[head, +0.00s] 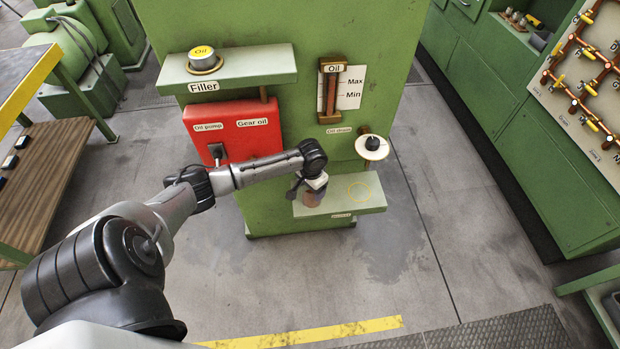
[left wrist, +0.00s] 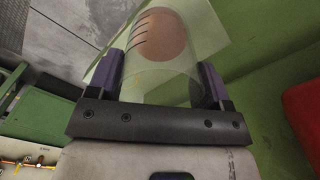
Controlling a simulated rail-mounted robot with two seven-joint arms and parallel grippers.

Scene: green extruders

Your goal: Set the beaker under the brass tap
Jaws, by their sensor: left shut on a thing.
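The beaker (left wrist: 160,78) is clear with dark graduation lines, and a brown-red disc shows at its far end. My left gripper (left wrist: 162,85) is shut on it, one finger on each side. In the head view the beaker (head: 312,198) is partly hidden by my gripper (head: 308,186), over the left part of the small green shelf (head: 300,209). I cannot tell whether it touches the shelf. The brass tap (head: 367,164) sits under a white disc with a black knob, right of the beaker. A yellow ring (head: 359,182) is marked on the shelf below the tap.
The green machine carries a red panel (head: 232,128), a filler ledge (head: 240,72) and an oil gauge (head: 332,90) above the shelf. My left arm passes in front of the red panel. Green cabinets (head: 530,150) stand at the right, with open floor between.

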